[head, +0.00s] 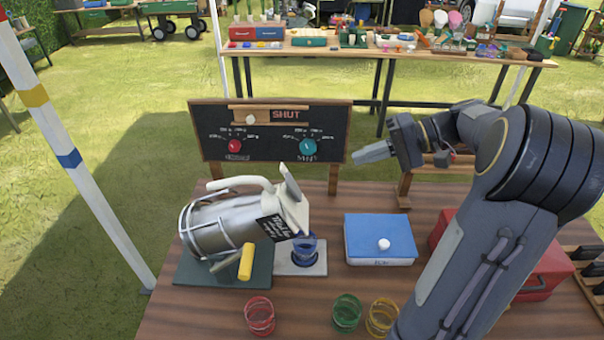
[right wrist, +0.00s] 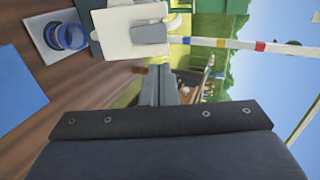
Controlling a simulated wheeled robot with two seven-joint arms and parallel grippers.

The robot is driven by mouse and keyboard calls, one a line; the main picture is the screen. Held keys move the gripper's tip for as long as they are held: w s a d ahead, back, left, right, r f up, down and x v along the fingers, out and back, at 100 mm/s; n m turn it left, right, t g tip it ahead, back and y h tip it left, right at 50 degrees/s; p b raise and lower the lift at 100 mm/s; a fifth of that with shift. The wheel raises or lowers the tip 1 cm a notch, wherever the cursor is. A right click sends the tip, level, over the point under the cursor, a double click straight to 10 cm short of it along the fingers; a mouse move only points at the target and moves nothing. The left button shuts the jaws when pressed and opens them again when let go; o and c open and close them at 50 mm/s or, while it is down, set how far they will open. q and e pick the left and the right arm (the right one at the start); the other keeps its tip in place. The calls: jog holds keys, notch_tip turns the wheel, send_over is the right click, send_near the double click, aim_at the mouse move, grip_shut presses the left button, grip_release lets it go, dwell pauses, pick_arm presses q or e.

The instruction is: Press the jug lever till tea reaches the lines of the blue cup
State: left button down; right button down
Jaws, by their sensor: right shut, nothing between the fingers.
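The silver jug (head: 212,222) lies tipped to the right on a dark green stand (head: 195,270), its white spout end above the blue cup (head: 305,250). A grey tab, which looks like the lever (head: 292,183), stands up from the spout end's top; it also shows in the right wrist view (right wrist: 150,33). The blue cup is upright on a pale square pad (head: 285,270) and shows in the right wrist view (right wrist: 66,37). I cannot tell its tea level or lines. My right gripper (head: 355,157) is shut and empty, in the air right of the jug, apart from it. My left gripper is out of view.
A yellow-gripped handle (head: 246,262) sticks out low beside the jug. A blue-lidded box (head: 380,240) stands right of the cup. Red (head: 260,315), green (head: 346,312) and yellow (head: 381,316) cups stand in front. A chalkboard (head: 270,130) reading SHUT stands behind.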

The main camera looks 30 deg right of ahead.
aim_at(291, 180)
jog(key=x, duration=1.4)
jog(key=shift+r+b, duration=0.1)
jog(key=shift+b, duration=0.2)
